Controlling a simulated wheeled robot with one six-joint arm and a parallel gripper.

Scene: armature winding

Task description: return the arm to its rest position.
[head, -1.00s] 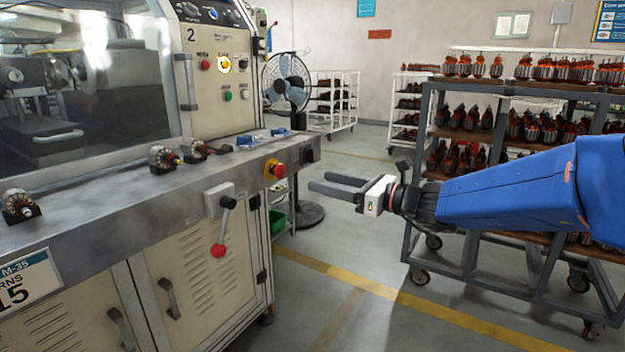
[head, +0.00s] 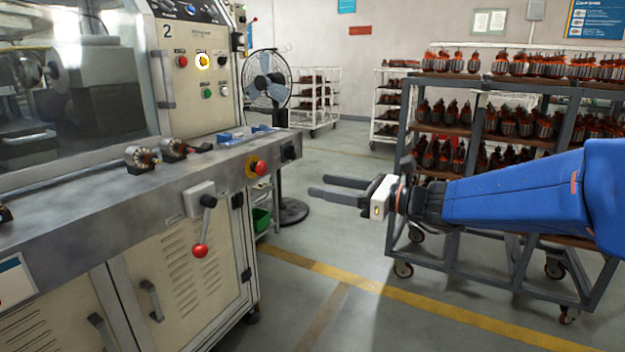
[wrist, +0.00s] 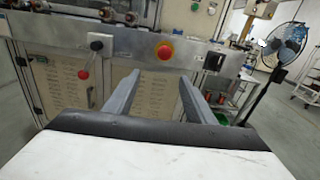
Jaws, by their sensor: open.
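My gripper (head: 340,189) is at the end of my blue arm, right of the winding machine (head: 185,255). It points left toward the machine's front corner and hangs in free air over the floor. Its two fingers are apart with nothing between them. In the wrist view my gripper (wrist: 157,85) also shows open and empty, with the machine's front beyond the fingertips. It touches nothing that I can see.
A red stop button (head: 258,168) and a red-knobbed lever (head: 202,230) stick out from the machine. Armatures (head: 140,157) sit on its ledge. A fan (head: 267,80) stands behind. A wheeled rack (head: 470,135) of armatures stands behind my arm. The floor between is clear.

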